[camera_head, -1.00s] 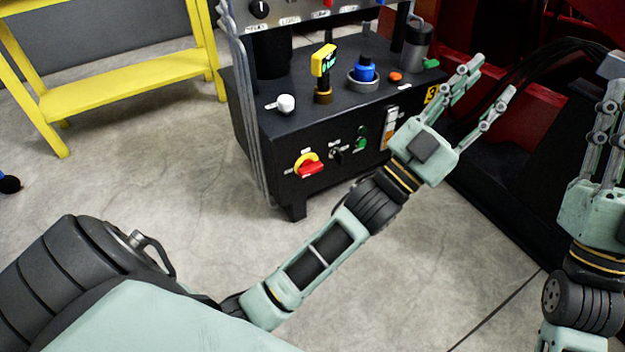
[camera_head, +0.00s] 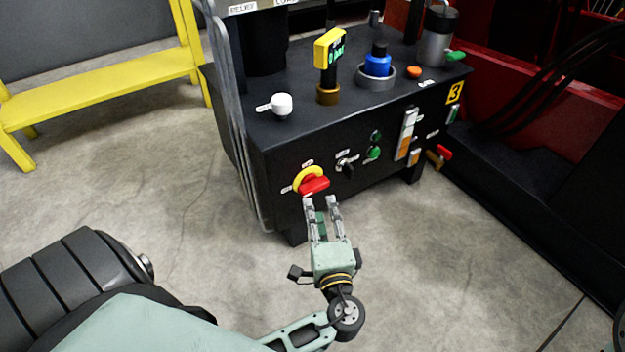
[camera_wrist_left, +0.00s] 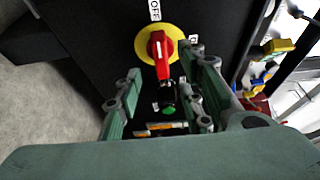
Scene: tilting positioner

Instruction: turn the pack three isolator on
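The pack three isolator is a red rotary handle (camera_head: 314,186) on a yellow round plate (camera_head: 301,177), on the front of the black power pack marked 3. In the left wrist view the red handle (camera_wrist_left: 161,56) and yellow plate (camera_wrist_left: 176,36) show close ahead, with an OFF label beside the plate. My left gripper (camera_head: 321,200) is open just below and in front of the handle, its fingers pointing at it. In the left wrist view its fingers (camera_wrist_left: 158,82) stand apart on either side of the handle; contact cannot be told. My right gripper is not in view.
A yellow stand (camera_head: 90,90) is at left. Bare floor lies before the pack.

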